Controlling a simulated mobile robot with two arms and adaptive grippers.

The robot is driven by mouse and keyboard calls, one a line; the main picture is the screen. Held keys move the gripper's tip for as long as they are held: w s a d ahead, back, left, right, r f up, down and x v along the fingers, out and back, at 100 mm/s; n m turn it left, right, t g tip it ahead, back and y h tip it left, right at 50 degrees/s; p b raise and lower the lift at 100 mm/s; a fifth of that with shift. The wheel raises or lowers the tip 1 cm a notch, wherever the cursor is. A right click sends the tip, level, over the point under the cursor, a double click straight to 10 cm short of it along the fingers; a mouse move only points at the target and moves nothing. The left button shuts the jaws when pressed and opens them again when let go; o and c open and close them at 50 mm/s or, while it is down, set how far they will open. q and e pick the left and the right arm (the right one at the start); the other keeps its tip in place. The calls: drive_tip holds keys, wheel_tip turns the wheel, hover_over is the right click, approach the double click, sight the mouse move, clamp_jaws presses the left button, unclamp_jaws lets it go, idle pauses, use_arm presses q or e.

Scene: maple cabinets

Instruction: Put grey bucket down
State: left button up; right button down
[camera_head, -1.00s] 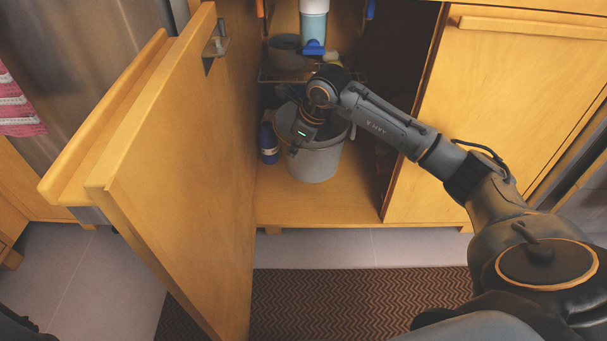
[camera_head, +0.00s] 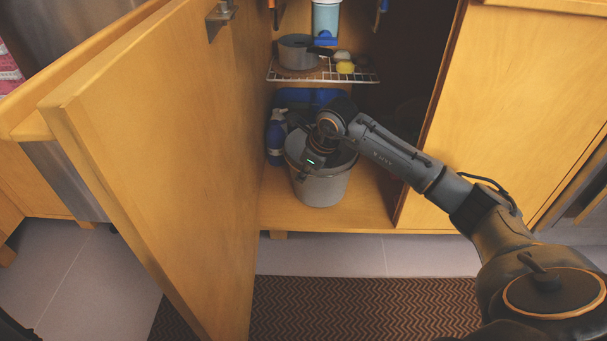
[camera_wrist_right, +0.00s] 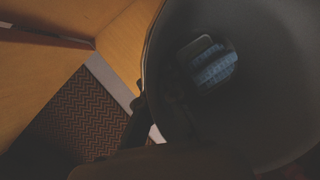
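The grey bucket (camera_head: 322,190) is upright inside the open cabinet, low at the cabinet floor (camera_head: 375,212). I cannot tell for sure whether its base touches the floor. My right gripper (camera_head: 310,168) reaches down at the bucket's near left rim. In the right wrist view the bucket's dark inside (camera_wrist_right: 275,90) fills the right side, and a dark finger of the right gripper (camera_wrist_right: 148,122) lies outside the rim. The gripper appears shut on the bucket's wall; the inner finger is hard to make out in shadow.
The open cabinet door (camera_head: 170,150) stands close on the left. A blue bottle (camera_head: 276,140) is left of the bucket. A wire shelf (camera_head: 350,74) above holds a pot (camera_head: 298,52) and sponges (camera_head: 345,67). A closed door (camera_head: 515,110) is on the right.

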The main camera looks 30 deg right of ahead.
drive_tip(key=c, duration=1.5)
unclamp_jaws()
drive_tip(key=shift+r+p, duration=0.35)
drive_tip(key=shift+r, duration=0.1)
drive_tip(key=p+v, duration=0.7)
drive_tip(key=v, duration=0.4)
drive_tip(key=shift+s+d+r, duration=0.1)
drive_tip(key=shift+s, duration=0.05)
